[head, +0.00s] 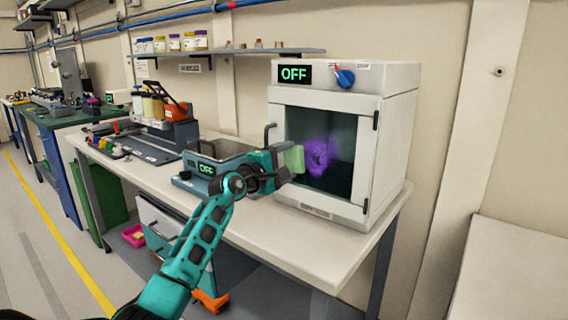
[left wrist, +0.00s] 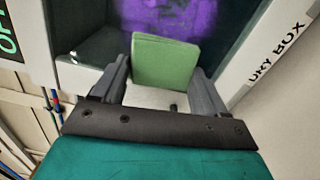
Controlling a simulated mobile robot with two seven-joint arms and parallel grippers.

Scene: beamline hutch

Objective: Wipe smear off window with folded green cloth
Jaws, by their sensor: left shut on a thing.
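My left gripper (head: 279,166) is shut on the folded green cloth (head: 294,159), in front of the left part of the dry box window (head: 340,145). The cloth (left wrist: 165,62) also shows in the left wrist view, upright between the two fingers of my left gripper (left wrist: 165,80). A purple smear (head: 317,157) is on the dark window, just right of the cloth in the head view. In the left wrist view the smear (left wrist: 180,15) lies beyond the cloth's top edge. I cannot tell whether the cloth touches the glass. My right gripper is not in view.
The white dry box (head: 395,130) stands on the bench (head: 310,248), with an OFF display (head: 294,74) and a blue knob (head: 344,78) on top. Its door handle (head: 269,135) is close to my left gripper. A scale-like device (head: 205,170) with an OFF display stands left. A shelf (head: 270,52) hangs behind.

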